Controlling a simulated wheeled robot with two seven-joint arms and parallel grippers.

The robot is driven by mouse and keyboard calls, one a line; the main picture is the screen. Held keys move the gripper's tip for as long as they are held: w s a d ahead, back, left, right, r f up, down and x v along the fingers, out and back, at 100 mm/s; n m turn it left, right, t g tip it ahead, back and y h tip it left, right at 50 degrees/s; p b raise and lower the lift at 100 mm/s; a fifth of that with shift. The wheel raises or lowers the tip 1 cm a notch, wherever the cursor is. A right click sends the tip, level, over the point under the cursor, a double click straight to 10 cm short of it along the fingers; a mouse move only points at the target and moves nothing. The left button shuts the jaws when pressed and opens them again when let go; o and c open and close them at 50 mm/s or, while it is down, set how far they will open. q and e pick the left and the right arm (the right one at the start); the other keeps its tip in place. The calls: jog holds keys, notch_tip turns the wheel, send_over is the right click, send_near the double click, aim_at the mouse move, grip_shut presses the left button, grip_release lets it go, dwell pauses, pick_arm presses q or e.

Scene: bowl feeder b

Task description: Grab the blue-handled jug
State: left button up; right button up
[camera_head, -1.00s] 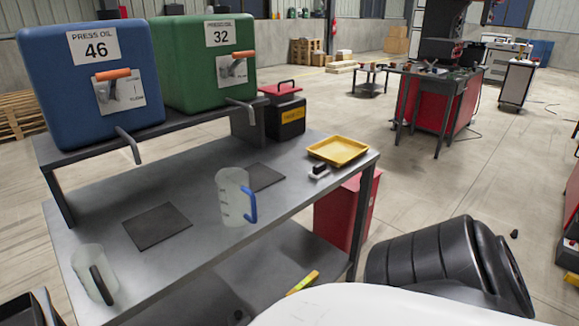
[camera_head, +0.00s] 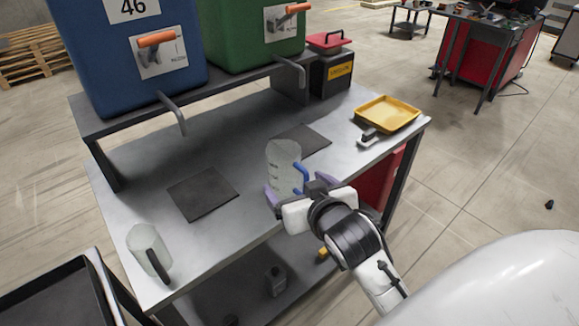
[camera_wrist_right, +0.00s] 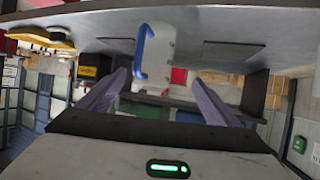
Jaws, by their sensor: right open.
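The blue-handled jug (camera_head: 283,160), clear with measuring marks, stands upright on the grey metal bench (camera_head: 245,140). Its blue handle (camera_head: 301,175) is on its right side. My right gripper (camera_head: 297,190) is open at the jug's near side and hides its lower part. In the right wrist view the jug (camera_wrist_right: 158,45) shows between and beyond the two spread purple fingers (camera_wrist_right: 160,82), with the blue handle (camera_wrist_right: 141,50) toward the left finger. I cannot tell whether a finger touches it. My left gripper is not in view.
A black-handled jug (camera_head: 146,247) stands at the bench's left end. Dark mats (camera_head: 203,193) lie beside the blue-handled jug. A yellow tray (camera_head: 387,115) sits at the right end. Blue (camera_head: 130,75) and green (camera_head: 250,45) oil tanks with taps stand on a raised shelf behind.

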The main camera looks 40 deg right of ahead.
aim_at(288, 162)
jog(key=shift+m+t+h, duration=0.3)
jog(key=w, duration=0.1)
jog(key=w+d, duration=0.1)
jog(key=w, duration=0.1)
jog(key=w+d, duration=0.1)
jog(key=shift+w+d+r, duration=0.2)
jog(key=shift+w+r, duration=0.05)
jog(key=shift+r, duration=0.15)
jog(key=shift+r+p+x, duration=0.15)
jog(key=shift+p+x, duration=0.1)
jog(key=shift+x, duration=1.3)
jog(key=shift+r+p+x, duration=0.2)
jog(key=shift+x, duration=1.35)
jog(key=shift+w, duration=0.1)
jog(key=shift+c, duration=0.3)
jog(key=c, duration=1.5)
